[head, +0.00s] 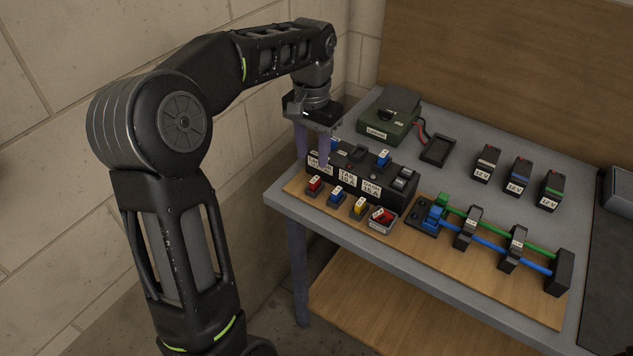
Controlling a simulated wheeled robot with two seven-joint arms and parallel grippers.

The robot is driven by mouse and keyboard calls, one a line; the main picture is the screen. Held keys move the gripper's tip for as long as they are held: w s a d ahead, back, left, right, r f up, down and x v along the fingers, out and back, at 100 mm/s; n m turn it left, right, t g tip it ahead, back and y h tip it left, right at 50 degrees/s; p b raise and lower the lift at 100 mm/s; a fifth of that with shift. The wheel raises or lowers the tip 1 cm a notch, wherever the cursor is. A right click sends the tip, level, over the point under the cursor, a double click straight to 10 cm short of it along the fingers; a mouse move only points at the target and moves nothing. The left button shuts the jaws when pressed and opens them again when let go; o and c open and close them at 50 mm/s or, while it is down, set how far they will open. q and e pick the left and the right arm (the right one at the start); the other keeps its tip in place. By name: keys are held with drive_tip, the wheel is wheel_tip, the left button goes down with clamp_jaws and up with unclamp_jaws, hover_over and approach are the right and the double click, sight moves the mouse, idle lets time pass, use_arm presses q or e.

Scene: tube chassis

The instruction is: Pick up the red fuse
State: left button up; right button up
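A small red fuse (315,185) with a white top stands in a dark holder at the left end of a row on the wooden board. Another red piece (381,214) lies in a small labelled tray at the right end of that row; I cannot tell exactly what it is. My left gripper (312,160) points down over the left end of the black fuse box (345,178), behind the standing red fuse. Its two purplish fingers are apart, with nothing visible between them. They partly hide the box's left end. My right gripper is not in view.
A blue fuse (337,194) and a yellow fuse (360,206) stand beside the red one. A green charger (389,115), several 12 V batteries (519,175) and a rack with green and blue tubes (495,243) occupy the grey table (465,138). A wall is behind on the left.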

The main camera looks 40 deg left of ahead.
sight(315, 180)
use_arm(q)
drive_tip(key=shift+w+f, duration=0.1)
drive_tip(key=shift+f, duration=1.25)
drive_tip(key=shift+w+f+p, duration=0.15)
drive_tip(key=shift+f+p, duration=0.6)
drive_tip(key=shift+f, duration=1.85)
drive_tip(key=shift+d, duration=0.1)
clamp_jaws()
